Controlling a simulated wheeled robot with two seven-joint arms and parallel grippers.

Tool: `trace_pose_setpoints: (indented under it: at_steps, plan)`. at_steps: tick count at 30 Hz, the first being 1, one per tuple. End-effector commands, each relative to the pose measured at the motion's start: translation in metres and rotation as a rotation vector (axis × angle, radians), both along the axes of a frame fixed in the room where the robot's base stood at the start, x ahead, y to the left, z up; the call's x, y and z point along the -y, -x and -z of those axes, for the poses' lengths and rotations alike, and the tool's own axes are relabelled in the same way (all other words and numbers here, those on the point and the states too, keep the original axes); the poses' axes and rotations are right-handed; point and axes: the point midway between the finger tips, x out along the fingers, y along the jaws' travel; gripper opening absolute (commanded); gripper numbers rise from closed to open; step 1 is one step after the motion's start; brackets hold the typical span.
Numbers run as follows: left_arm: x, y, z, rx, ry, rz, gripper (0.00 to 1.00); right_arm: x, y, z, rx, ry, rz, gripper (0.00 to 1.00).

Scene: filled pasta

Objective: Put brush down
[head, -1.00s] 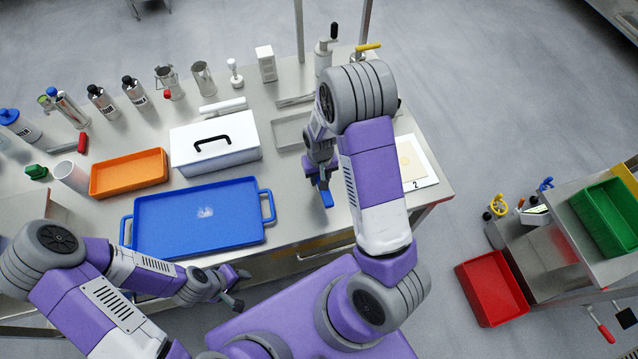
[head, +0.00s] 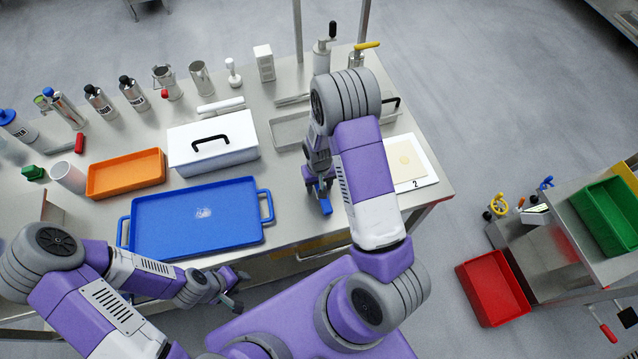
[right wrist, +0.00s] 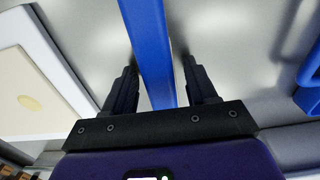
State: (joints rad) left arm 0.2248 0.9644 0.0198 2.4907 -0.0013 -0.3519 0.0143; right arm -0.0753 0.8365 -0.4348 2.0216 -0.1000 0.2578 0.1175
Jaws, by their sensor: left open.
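The brush shows as a blue bar (head: 323,203) at the right gripper, near the table's front edge, right of the blue tray. In the right wrist view the blue bar (right wrist: 154,60) runs between the two fingers, with a visible gap beside the right-hand finger. My right gripper (right wrist: 160,65) looks open around it, just over the steel table; it also shows in the head view (head: 319,183), partly under my arm. The brush's bristles are hidden. My left gripper (head: 239,290) is open and empty in front of the table edge, below the tray.
The blue tray (head: 140,240) has a pale patch inside. An orange tray (head: 95,187), a white lidded box (head: 235,160) and a grey metal tray (head: 280,142) stand behind. A white board (head: 425,170) marked 2 lies at right. Bottles line the back.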

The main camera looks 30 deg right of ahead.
Motion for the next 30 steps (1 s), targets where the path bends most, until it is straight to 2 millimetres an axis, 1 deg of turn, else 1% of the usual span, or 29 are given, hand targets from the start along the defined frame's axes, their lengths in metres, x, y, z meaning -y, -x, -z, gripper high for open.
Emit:
trace_pose_setpoints:
  at_steps: [8,12,14,17,21,24,27,30]
  plan:
    - [0.0,0.0,0.0,0.0,0.0,0.0,0.43,0.0,0.0,-0.001,0.0,0.0,0.0,0.61]
    - [0.0,0.0,-0.005,0.0,0.0,0.0,0.43,0.0,0.0,-0.007,0.001,0.0,0.0,0.61]
    - [0.0,0.0,-0.006,0.0,0.0,0.0,0.43,0.0,-0.001,-0.015,0.003,0.0,0.0,0.61]
    - [0.0,0.0,-0.009,0.0,0.0,0.0,0.43,0.0,-0.002,-0.036,0.005,-0.001,0.0,0.61]
    - [0.0,0.0,-0.014,0.0,0.0,0.0,0.43,-0.001,-0.001,-0.068,0.005,-0.001,0.0,0.61]
    - [0.0,0.0,-0.018,0.0,0.0,0.0,0.43,0.0,-0.001,-0.089,0.005,0.0,-0.001,0.61]
    - [0.0,0.0,-0.02,0.0,0.0,0.0,0.43,-0.001,-0.001,-0.105,0.004,-0.001,-0.001,0.61]
    - [0.0,0.0,-0.022,0.0,0.0,0.0,0.43,0.0,-0.001,-0.116,0.002,-0.001,0.0,0.61]
